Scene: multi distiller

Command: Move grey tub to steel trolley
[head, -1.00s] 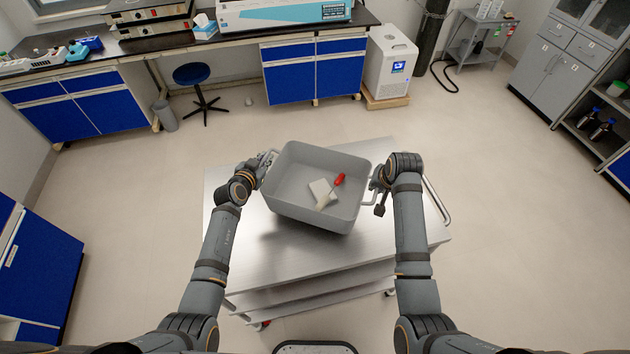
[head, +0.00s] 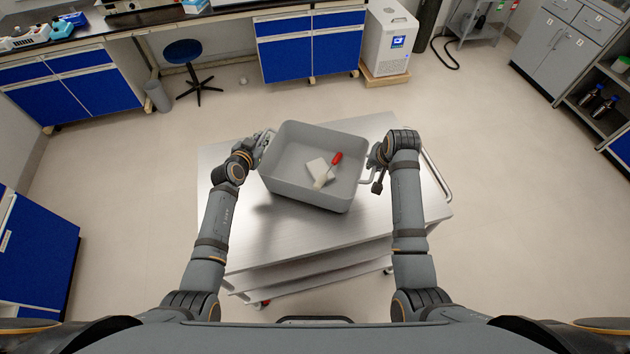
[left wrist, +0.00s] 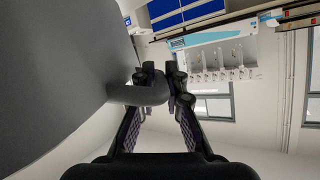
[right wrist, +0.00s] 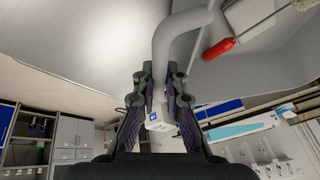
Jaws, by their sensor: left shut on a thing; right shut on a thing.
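The grey tub (head: 300,195) is an open box with a handle on each side, over the top of the steel trolley (head: 280,238). A white block (head: 318,169) and a red-handled tool (head: 336,159) lie inside it. My left gripper (head: 263,142) is shut on the tub's left handle, which shows in the left wrist view (left wrist: 145,94). My right gripper (head: 376,168) is shut on the right handle, which shows in the right wrist view (right wrist: 165,50). I cannot tell whether the tub's base touches the trolley top or is slightly above it.
The trolley has lower shelves and a push rail (head: 436,175) at its right. Blue-fronted benches, a stool (head: 184,52) and a white machine (head: 390,38) stand at the back. Clear floor lies around the trolley.

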